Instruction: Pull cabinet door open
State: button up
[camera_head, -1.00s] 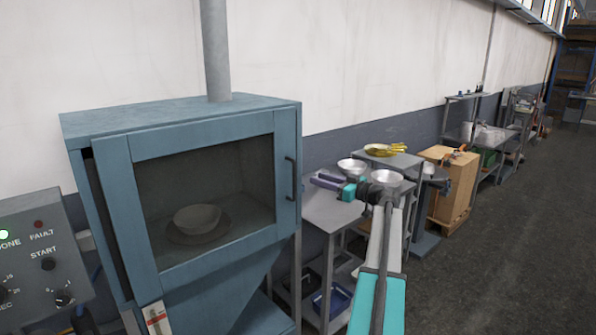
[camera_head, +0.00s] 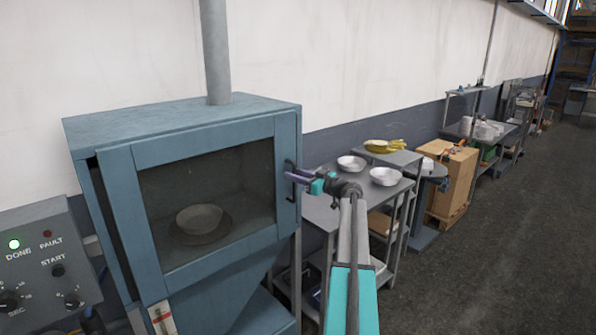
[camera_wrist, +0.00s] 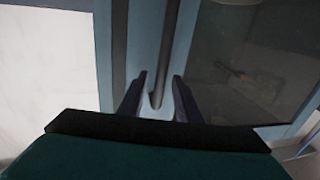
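The blue cabinet (camera_head: 180,115) has a framed door (camera_head: 150,270) with a dark window. The door's right side sits close to the cabinet, and a dark gap shows along its left side. A dark vertical handle (camera_head: 291,192) is on the door's right side. My gripper (camera_head: 289,177) is at the handle, partly covering it. In the wrist view, my gripper (camera_wrist: 161,92) is open, and the handle bar (camera_wrist: 167,45) runs between its two fingers with space on both sides. Behind the window, a bowl (camera_head: 199,217) rests on a round plate.
A control box (camera_head: 35,265) with a lit green DONE lamp stands left of the cabinet. On the right, a grey table (camera_head: 318,212) holds two metal bowls (camera_head: 384,176). Yellow gloves (camera_head: 383,146) lie behind them. The floor at right (camera_head: 500,250) is clear.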

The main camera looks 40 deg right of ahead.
jog(key=shift+w, duration=0.25)
jog(key=shift+c, duration=0.3)
grip_shut()
